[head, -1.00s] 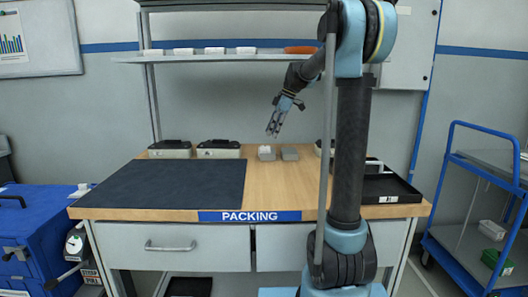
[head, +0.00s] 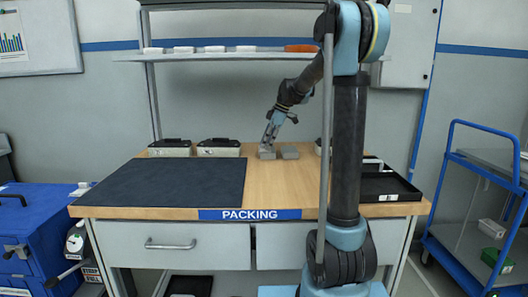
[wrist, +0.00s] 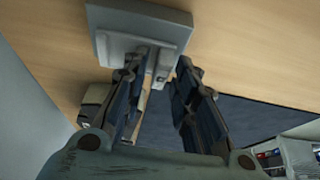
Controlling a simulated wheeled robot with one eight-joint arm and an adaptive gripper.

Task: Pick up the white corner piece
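The white corner piece (wrist: 166,62) shows pale grey in the wrist view, at a grey block-like holder (wrist: 150,15). My gripper (wrist: 158,70) points at it with its two fingers apart. The left finger overlaps part of the piece in the picture, and part of the piece shows in the gap between the fingers. I cannot tell whether either finger touches it. In the head view my gripper (head: 267,143) reaches down to the left grey holder (head: 266,156) and hides most of the piece.
A second grey holder (head: 289,153) stands just right. Two lidded boxes (head: 219,148) stand at the back left, beyond a dark mat (head: 165,184). A black tray (head: 388,197) lies at the right. The wooden bench top (head: 270,183) in front of the holders is clear.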

